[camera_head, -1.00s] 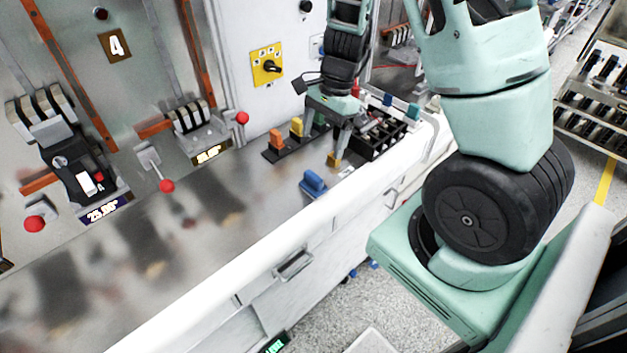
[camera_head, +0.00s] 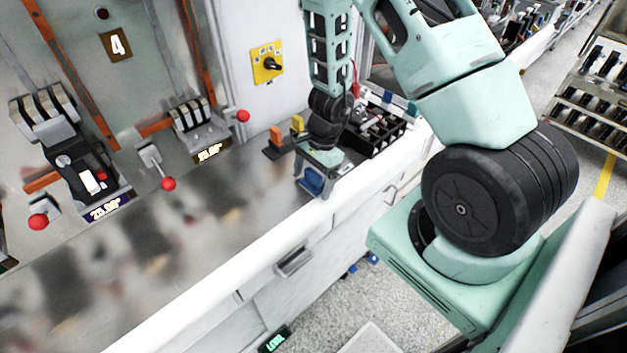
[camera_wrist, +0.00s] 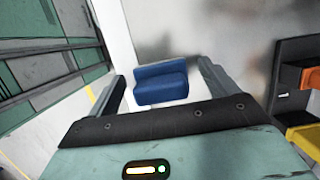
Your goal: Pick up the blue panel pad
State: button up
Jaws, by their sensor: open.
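The blue panel pad (camera_head: 312,180) sits on the metal bench top near its front edge. In the wrist view the blue pad (camera_wrist: 161,82) lies between the two fingers, with gaps on both sides. My gripper (camera_head: 312,188) is open and points down over the pad, one finger on each side. It also shows open in the wrist view (camera_wrist: 165,85). Whether the fingertips touch the bench is hard to tell.
An orange pad (camera_head: 276,135) and a yellow pad (camera_head: 297,123) stand in a dark holder behind the gripper. A black compartment box (camera_head: 378,135) is to the right. Red-knobbed levers (camera_head: 168,184) stand to the left. The bench's front edge is close to the pad.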

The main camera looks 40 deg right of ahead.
aim_at(312, 173)
jog(key=c, duration=1.1)
jog(key=shift+r, duration=0.1)
notch_tip(312, 173, up, 10)
jog(key=shift+f, duration=0.1)
jog(key=shift+o, duration=0.6)
